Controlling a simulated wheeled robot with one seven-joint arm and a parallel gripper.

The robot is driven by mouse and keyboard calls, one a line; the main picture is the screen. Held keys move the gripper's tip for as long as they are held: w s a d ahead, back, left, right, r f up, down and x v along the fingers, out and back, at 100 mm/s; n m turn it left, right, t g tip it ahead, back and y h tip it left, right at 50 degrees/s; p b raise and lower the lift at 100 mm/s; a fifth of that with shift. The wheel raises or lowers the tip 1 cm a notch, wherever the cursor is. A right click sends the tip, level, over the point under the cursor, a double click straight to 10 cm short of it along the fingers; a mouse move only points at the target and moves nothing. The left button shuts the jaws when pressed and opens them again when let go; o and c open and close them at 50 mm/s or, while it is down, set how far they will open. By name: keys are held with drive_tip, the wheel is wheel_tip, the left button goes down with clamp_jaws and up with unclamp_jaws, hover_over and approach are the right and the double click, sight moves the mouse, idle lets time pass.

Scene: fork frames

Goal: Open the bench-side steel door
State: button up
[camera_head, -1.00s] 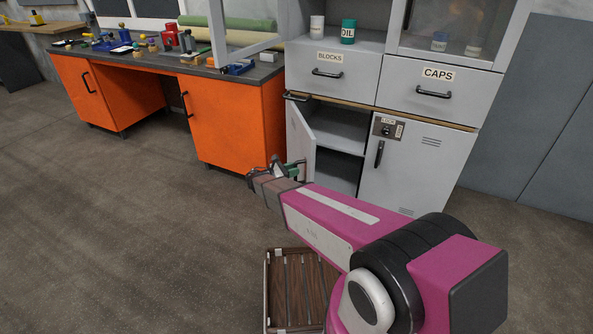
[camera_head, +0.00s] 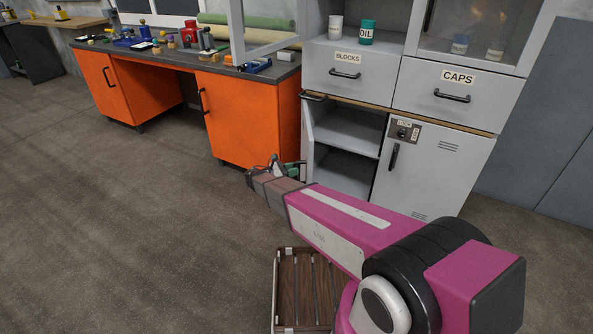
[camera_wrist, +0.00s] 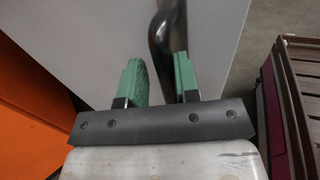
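The bench-side steel door (camera_head: 308,135) is the grey left door of the lower cabinet. It stands swung out, seen nearly edge-on, with the shelved interior (camera_head: 347,150) exposed. In the wrist view the grey door panel (camera_wrist: 105,35) fills the upper middle. Its black bar handle (camera_wrist: 163,38) reaches down between the green fingers of my gripper (camera_wrist: 160,75), nearer the right finger. The fingers are apart, with a gap showing beside the handle. In the head view my gripper (camera_head: 288,170) is at the door's lower part, partly hidden by my wrist.
The orange bench (camera_head: 240,115) stands left of the open door. A shut steel door (camera_head: 425,170) with a lock panel is on the right. Drawers labelled BLOCKS (camera_head: 346,78) and CAPS (camera_head: 455,97) are above. The floor (camera_head: 130,220) at left is clear.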

drive_tip(key=shift+a, duration=1.45)
